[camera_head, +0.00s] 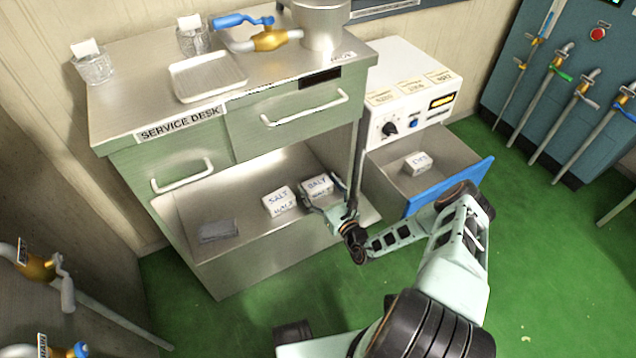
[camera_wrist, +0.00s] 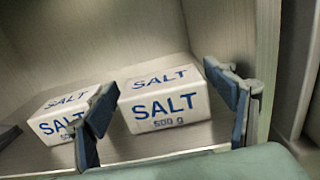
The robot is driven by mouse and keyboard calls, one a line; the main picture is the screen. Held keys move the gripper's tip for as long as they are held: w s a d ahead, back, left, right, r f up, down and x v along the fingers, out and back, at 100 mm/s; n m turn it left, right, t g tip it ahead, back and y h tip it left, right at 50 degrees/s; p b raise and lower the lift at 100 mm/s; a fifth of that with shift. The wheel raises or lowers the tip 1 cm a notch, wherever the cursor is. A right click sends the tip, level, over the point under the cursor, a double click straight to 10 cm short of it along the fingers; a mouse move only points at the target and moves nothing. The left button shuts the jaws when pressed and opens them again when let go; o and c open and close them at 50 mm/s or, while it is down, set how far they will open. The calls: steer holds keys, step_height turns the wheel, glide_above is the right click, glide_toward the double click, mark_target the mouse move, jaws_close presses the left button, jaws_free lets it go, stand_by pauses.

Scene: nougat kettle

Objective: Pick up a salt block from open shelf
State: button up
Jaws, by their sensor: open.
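Two white salt blocks with blue lettering sit side by side on the open shelf (camera_head: 247,222) of the service desk. The right salt block (camera_head: 317,186) is between my gripper's spread fingers in the wrist view (camera_wrist: 165,98), just ahead of the fingertips. The left salt block (camera_head: 279,201) also shows in the wrist view (camera_wrist: 62,115), partly behind the left finger. My gripper (camera_head: 325,203) is open and empty at the shelf's right end. It also shows in the wrist view (camera_wrist: 170,112). I cannot tell whether a finger touches either block.
A grey folded item (camera_head: 218,231) lies at the shelf's left. The desk's right side panel stands close to my gripper. An open drawer (camera_head: 410,185) with a blue front (camera_head: 450,186) holds a white block (camera_head: 417,163). Green floor is clear at right.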

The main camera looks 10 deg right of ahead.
steer(key=shift+w+a, duration=0.15)
steer(key=shift+w, duration=0.4)
steer(key=shift+c, duration=0.6)
steer(key=c, duration=1.3)
steer(key=shift+r, duration=0.1)
